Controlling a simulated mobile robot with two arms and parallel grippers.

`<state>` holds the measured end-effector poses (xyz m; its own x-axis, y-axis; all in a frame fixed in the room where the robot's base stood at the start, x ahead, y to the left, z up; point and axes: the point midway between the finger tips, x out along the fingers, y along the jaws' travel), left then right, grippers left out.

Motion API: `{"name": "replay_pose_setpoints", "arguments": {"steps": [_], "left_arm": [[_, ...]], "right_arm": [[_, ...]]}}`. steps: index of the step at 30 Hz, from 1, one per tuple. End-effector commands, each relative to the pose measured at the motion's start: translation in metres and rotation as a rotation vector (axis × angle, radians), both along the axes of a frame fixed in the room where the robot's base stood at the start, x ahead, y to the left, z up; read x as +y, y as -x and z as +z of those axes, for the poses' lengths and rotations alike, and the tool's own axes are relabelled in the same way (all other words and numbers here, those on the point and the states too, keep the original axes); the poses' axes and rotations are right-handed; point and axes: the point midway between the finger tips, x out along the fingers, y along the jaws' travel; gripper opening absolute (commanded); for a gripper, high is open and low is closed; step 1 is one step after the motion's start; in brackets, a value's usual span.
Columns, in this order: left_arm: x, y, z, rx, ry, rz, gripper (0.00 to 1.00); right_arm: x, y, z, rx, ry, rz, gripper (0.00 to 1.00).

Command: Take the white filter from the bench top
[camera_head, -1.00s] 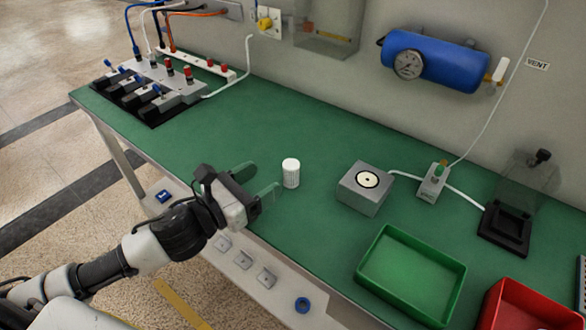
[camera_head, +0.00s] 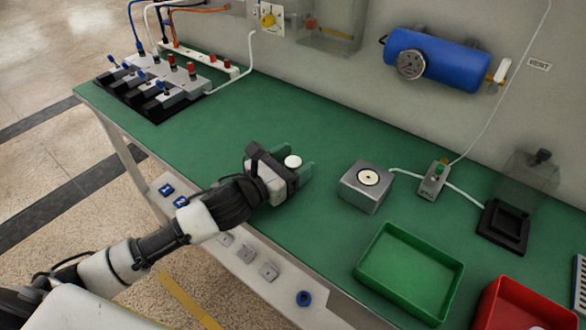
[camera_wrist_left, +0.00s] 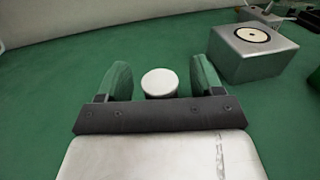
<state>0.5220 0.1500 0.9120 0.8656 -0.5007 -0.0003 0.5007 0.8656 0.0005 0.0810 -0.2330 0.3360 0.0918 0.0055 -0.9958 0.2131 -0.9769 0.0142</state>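The white filter (camera_head: 293,162) is a small white cylinder standing upright on the green bench top (camera_head: 330,128). In the head view mostly its round top shows, the rest hidden by my gripper. My left gripper (camera_head: 294,164) is at the filter, with its green fingers spread on either side. In the left wrist view, the filter (camera_wrist_left: 160,82) stands between the two fingers (camera_wrist_left: 162,80), with a visible gap on each side. The left gripper is open. My right gripper does not show.
A grey metal block (camera_head: 366,187) with a round white top stands right of the filter. A green tray (camera_head: 364,272) and a red tray (camera_head: 490,318) lie at the front right. A blue tank (camera_head: 440,62) hangs on the wall.

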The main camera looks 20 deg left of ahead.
Motion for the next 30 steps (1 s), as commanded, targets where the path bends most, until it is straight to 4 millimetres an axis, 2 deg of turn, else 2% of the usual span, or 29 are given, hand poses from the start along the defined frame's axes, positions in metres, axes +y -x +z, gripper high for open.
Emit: {"name": "replay_pose_setpoints", "arguments": {"steps": [1, 10, 20, 25, 29, 30], "left_arm": [[0.000, 0.000, 0.000, 0.000, 0.000, 0.000, 0.60], [0.000, 0.000, 0.000, 0.000, 0.000, 0.000, 0.14], [0.000, 0.000, 0.004, -0.002, 0.000, -0.001, 0.13], [0.001, 0.000, 0.022, -0.005, -0.002, -0.001, 0.13], [0.001, 0.000, 0.048, -0.008, -0.004, 0.000, 0.13], [-0.012, 0.003, 0.051, -0.006, 0.004, -0.005, 0.13]], "right_arm": [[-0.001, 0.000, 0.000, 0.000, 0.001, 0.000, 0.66], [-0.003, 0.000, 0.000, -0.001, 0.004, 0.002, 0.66], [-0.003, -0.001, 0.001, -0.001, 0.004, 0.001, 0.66], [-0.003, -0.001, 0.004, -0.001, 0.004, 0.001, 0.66], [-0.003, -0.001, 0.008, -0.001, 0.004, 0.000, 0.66], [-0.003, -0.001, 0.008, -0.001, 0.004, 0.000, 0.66]]}}
